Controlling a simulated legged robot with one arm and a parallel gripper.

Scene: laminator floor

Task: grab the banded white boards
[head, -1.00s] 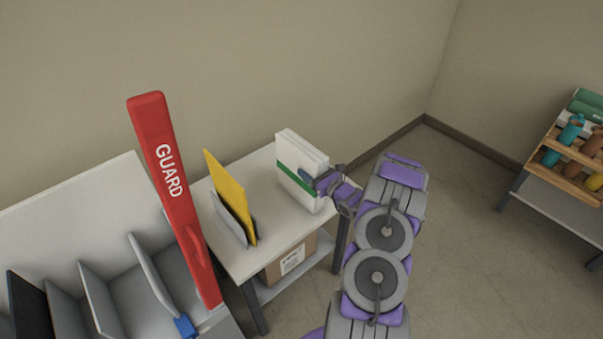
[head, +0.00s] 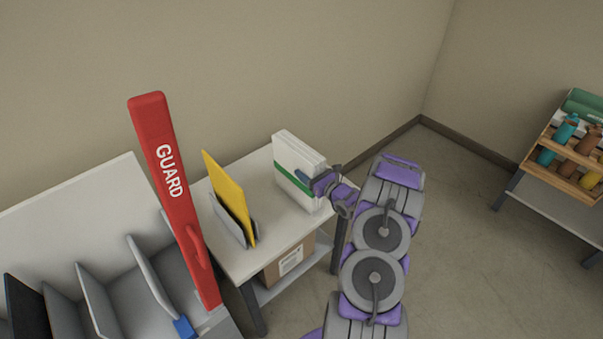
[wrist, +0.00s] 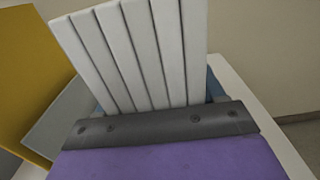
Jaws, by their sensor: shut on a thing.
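The banded white boards (head: 298,152) stand upright as a stack on the small white table (head: 262,232), with a green band (head: 286,178) around them. My gripper (head: 315,182) is at the right edge of the stack, shut on it. In the wrist view the edges of several white boards (wrist: 135,55) rise between the bluish fingers, just beyond the grey palm edge. The fingertips are mostly hidden behind the boards there. I cannot tell whether the boards' bottom is clear of the tabletop.
A yellow panel (head: 226,190) stands in a grey holder (head: 236,222) left of the boards. The red GUARD bar (head: 172,180) stands further left by a slotted grey rack (head: 110,270). A cardboard box (head: 290,262) sits below the table. A bottle rack (head: 570,150) is at far right.

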